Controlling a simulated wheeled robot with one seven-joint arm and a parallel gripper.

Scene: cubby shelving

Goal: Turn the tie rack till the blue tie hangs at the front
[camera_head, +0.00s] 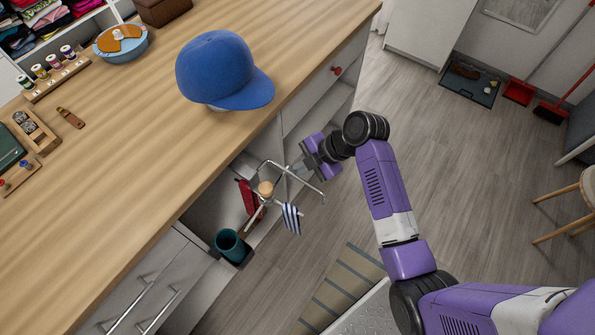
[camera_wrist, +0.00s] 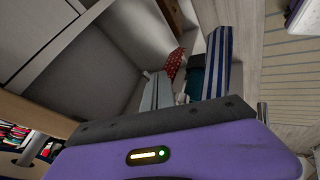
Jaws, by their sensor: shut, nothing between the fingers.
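The tie rack (camera_head: 266,188) has a round wooden hub and thin metal arms, and stands out from an open cubby below the counter. A blue-and-white striped tie (camera_head: 291,218) hangs from an arm on the room side; it also shows in the wrist view (camera_wrist: 217,62). A red tie (camera_head: 249,197) hangs deeper, toward the cubby; the wrist view shows its white dots (camera_wrist: 175,64). My gripper (camera_head: 298,169) is shut and empty, close to the rack's arms at the upper right of the hub. I cannot tell whether it touches one.
A teal bin (camera_head: 231,244) stands below the rack. The wooden counter (camera_head: 150,140) overhangs the cubbies and carries a blue cap (camera_head: 218,68) near its edge. Drawer fronts (camera_head: 150,290) flank the opening. The floor (camera_head: 455,170) to the right is mostly clear.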

